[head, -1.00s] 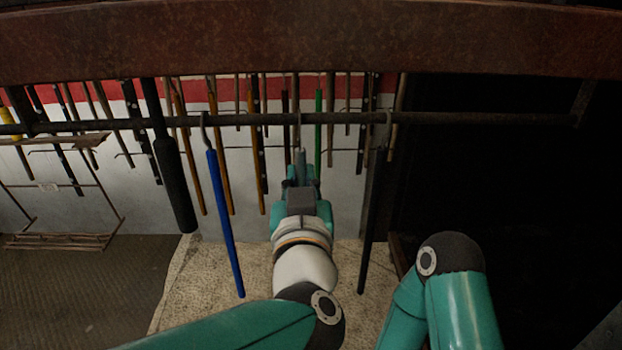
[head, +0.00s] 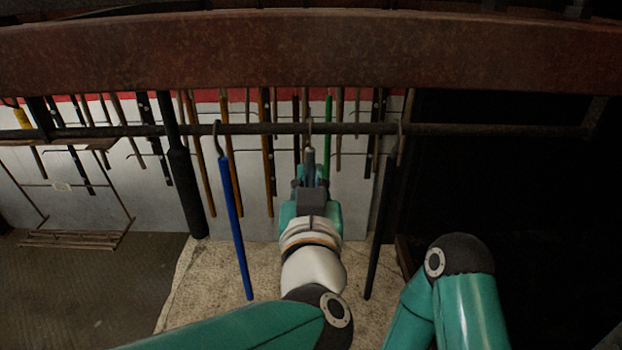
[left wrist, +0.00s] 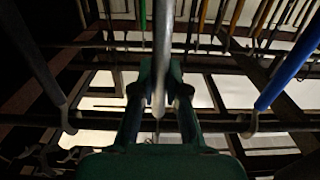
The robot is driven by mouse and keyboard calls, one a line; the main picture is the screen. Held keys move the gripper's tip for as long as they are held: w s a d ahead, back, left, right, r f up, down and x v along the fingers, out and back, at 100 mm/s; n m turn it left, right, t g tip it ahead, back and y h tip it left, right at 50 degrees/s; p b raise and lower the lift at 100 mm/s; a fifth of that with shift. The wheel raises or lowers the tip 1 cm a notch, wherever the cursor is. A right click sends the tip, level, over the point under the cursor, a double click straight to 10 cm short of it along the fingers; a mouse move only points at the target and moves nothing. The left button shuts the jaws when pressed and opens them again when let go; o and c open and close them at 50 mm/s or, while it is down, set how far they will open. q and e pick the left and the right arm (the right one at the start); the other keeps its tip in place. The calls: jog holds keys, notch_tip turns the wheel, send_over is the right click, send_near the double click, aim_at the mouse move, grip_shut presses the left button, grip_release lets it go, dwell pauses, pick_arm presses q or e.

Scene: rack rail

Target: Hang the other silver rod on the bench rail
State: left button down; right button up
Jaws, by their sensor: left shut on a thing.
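My left gripper (head: 310,172) is shut on a silver rod (head: 309,155), just below the bench rail (head: 270,129). The rod's thin hook shows at the rail; I cannot tell whether it rests over it. My arm hides the rod's lower part in the head view. In the left wrist view the silver rod (left wrist: 164,45) runs between the fingers (left wrist: 158,95), close to the rail (left wrist: 95,121). My right gripper is out of view; only part of that arm shows.
A blue rod (head: 233,225) hangs by its hook left of my gripper, and a black rod (head: 381,225) hangs to the right. A thicker dark rod (head: 185,190) is farther left. A rusty beam (head: 300,55) crosses above. Behind, several rods hang along a wall.

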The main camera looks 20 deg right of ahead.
pick_arm(q)
jog(key=shift+r, duration=0.15)
jog(key=shift+s+a+r+p, duration=0.15)
jog(key=shift+s+r+p, duration=0.4)
jog(key=shift+p, duration=0.1)
jog(key=v, duration=0.7)
dwell(0.7)
dwell(1.3)
